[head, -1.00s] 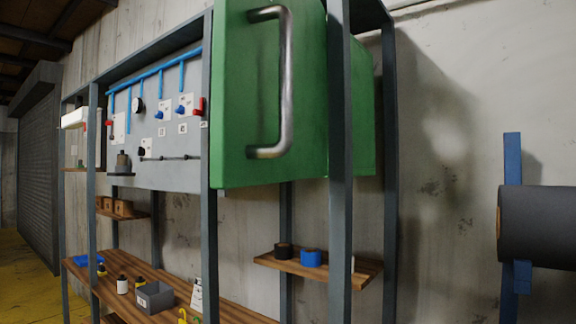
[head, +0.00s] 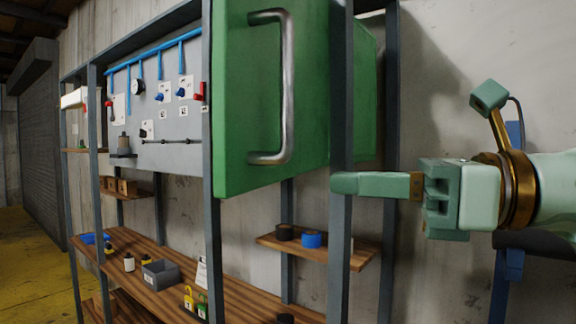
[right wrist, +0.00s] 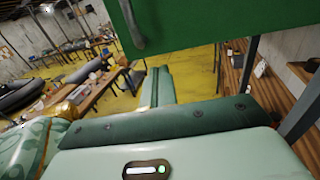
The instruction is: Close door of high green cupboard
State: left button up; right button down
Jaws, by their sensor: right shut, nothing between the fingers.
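The high green cupboard (head: 350,90) hangs in the upper part of the grey metal rack. Its green door panel (head: 238,110) carries a long upright metal handle (head: 288,90). How far the door stands open is hard to tell. A green panel (right wrist: 200,22) with a metal handle (right wrist: 132,25) also shows at the top of the right wrist view. My right gripper (head: 336,183) is shut and empty. It points left, just below the cupboard's lower edge, and its tip overlaps a rack post in the picture. It also shows in the right wrist view (right wrist: 162,75). My left gripper is not in view.
Grey rack posts (head: 341,250) stand in front of the cupboard. A small shelf (head: 335,253) with tape rolls lies below it. A long wooden shelf (head: 150,290) holds a grey box (head: 160,273) and small bottles. A dark roll (head: 535,243) is partly behind my arm.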

aim_at(261, 179)
jog(key=p+x, duration=0.2)
jog(key=x, duration=0.5)
jog(key=shift+a, duration=0.35)
